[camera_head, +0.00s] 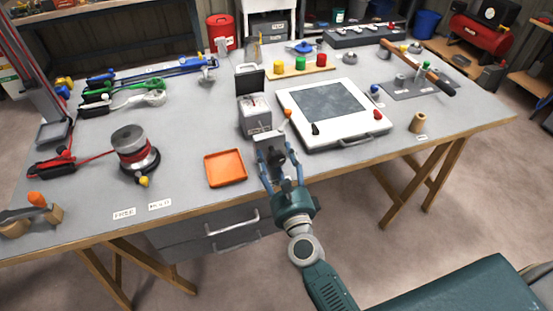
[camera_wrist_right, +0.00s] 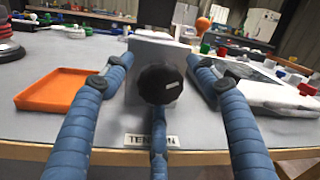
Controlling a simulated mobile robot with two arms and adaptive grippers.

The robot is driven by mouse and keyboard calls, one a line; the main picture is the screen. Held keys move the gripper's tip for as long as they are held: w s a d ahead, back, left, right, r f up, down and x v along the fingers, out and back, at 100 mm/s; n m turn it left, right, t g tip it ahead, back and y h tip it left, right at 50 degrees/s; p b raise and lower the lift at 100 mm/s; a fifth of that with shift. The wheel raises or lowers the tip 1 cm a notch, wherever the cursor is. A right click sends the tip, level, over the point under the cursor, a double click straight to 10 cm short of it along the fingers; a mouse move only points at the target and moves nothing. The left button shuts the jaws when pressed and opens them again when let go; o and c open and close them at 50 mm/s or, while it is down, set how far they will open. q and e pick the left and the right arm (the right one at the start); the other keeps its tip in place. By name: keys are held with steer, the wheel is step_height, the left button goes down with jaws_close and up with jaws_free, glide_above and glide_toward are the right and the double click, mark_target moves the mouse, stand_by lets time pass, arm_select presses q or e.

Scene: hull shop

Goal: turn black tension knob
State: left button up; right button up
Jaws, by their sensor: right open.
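The black tension knob (camera_wrist_right: 160,84) is a round knob with a pale mark on the front of a grey box, seen in the right wrist view. In the head view this box (camera_head: 255,118) stands at the table's front edge, with my gripper in front of its lower part. My right gripper (camera_head: 277,165) is open, its blue fingers pointing at the box. In the wrist view its fingertips (camera_wrist_right: 160,68) are spread to the left and right of the knob, apart from it. A label reading TENSION (camera_wrist_right: 151,140) sits below the knob. My left gripper is not in view.
An orange tray (camera_head: 225,168) lies left of the gripper. A white framed panel (camera_head: 350,142) with a grey screen lies to the right. A spool (camera_head: 133,148) stands further left. The table's front edge runs below the gripper, with a drawer handle (camera_head: 232,222) underneath.

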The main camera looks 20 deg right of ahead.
steer(key=s, duration=1.2)
steer(key=shift+a+f, duration=0.3)
steer(key=shift+f, duration=0.05)
steer(key=s+a+f+n+g+y, duration=0.1)
steer(key=s+f+n+g, duration=0.4)
steer(key=f, duration=0.7)
steer(key=s+a+f+n+g+y, duration=0.1)
steer(key=s+f+n, duration=0.1)
steer(key=f+n, duration=0.75)
steer(key=s+f+n+g+y, duration=0.15)
steer(key=s+f+n, duration=0.25)
steer(key=f, duration=1)
steer(key=s+d+f+n+g, duration=0.3)
steer(key=s+f, duration=0.3)
steer(key=s, duration=0.3)
steer(key=s+d+f+n+g+h, duration=0.1)
steer(key=s+d+f+n+g, duration=0.2)
steer(key=s, duration=0.6)
steer(key=s+d+f+n+g+h, duration=0.1)
steer(key=s+d+f+n+g, duration=0.2)
steer(key=s+f+n, duration=0.4)
step_height(320, 180, down, 2)
steer(key=shift+s+f+g, duration=0.25)
steer(key=shift+s+g, duration=0.3)
steer(key=shift+s, duration=0.7)
steer(key=shift+h, duration=0.25)
steer(key=shift+c, duration=0.2)
